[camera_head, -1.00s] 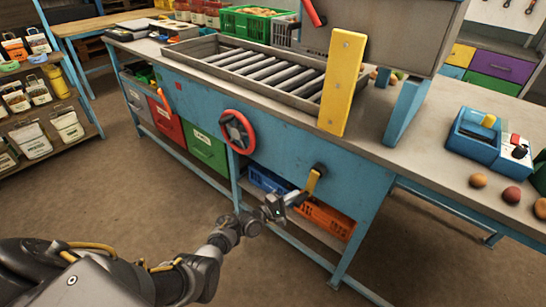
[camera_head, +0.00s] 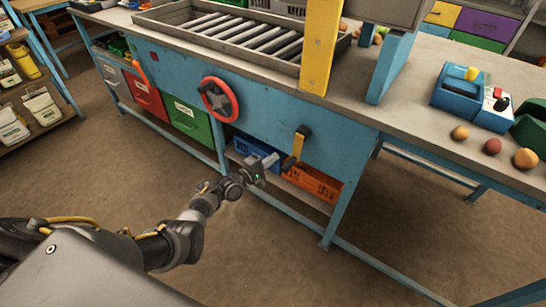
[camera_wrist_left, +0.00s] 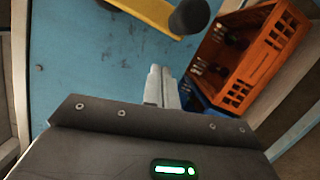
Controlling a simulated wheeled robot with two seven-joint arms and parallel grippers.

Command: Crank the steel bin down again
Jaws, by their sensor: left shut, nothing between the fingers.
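The crank on the blue bench front has a yellow arm (camera_head: 298,147) hanging from a dark hub, with a black grip at its lower end. In the left wrist view its yellow arm (camera_wrist_left: 140,12) and round black grip (camera_wrist_left: 188,17) show at the top. My left gripper (camera_head: 270,163) is shut and empty, close to the left of the grip; whether they touch is unclear. Its closed fingers (camera_wrist_left: 162,85) point at the blue panel, below the grip in the wrist picture. The grey steel bin (camera_head: 385,10) stands above the bench, mostly cut off. My right gripper is out of view.
A red handwheel (camera_head: 219,100) sits left of the crank. An orange crate (camera_head: 314,183) and a blue crate (camera_head: 254,150) lie on the shelf below. A yellow post (camera_head: 320,45) and a roller tray (camera_head: 235,33) are on the bench. The floor in front is open.

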